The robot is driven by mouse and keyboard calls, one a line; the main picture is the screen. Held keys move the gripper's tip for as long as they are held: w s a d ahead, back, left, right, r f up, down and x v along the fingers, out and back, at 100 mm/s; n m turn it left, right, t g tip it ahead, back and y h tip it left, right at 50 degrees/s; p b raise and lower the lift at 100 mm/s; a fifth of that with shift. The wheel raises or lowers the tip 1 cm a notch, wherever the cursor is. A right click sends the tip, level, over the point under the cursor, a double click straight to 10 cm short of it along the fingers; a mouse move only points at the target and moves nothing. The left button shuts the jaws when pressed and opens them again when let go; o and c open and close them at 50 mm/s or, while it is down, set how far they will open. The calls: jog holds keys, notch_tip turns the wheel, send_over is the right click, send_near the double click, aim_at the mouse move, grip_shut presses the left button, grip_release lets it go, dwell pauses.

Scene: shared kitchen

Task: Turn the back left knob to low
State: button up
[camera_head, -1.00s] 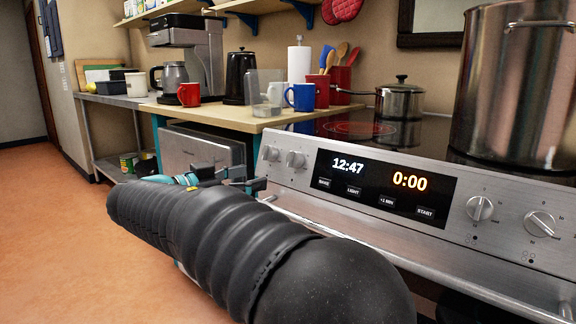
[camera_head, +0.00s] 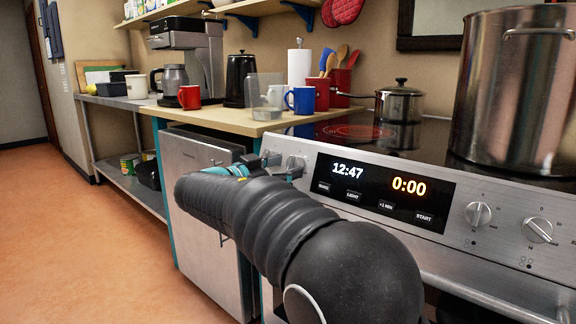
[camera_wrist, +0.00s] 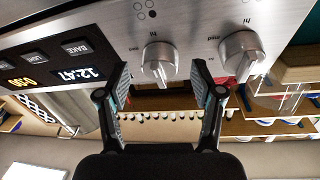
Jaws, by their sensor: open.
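The stove's left pair of knobs shows in the head view, a left knob (camera_head: 268,158) and a right knob (camera_head: 295,162), both partly behind my gripper (camera_head: 272,171). In the wrist view, the knob nearer the display (camera_wrist: 158,62) lies between the tips of my open gripper (camera_wrist: 161,78). The other knob of the pair (camera_wrist: 241,55) is outside the right finger. The fingers look apart from the knob between them; the exact gap is unclear. I cannot tell which knob is the back left one, and the small markings are unreadable.
The control panel (camera_head: 385,187) has a clock display, with two more knobs at right. A big steel pot (camera_head: 515,90) and a small saucepan (camera_head: 399,101) stand on the cooktop. A red-lit burner ring (camera_head: 355,131) shows. A counter with mugs is left of the stove.

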jog(key=shift+w+d, duration=0.35)
jog(key=c, duration=1.2)
jog(key=shift+o, duration=0.2)
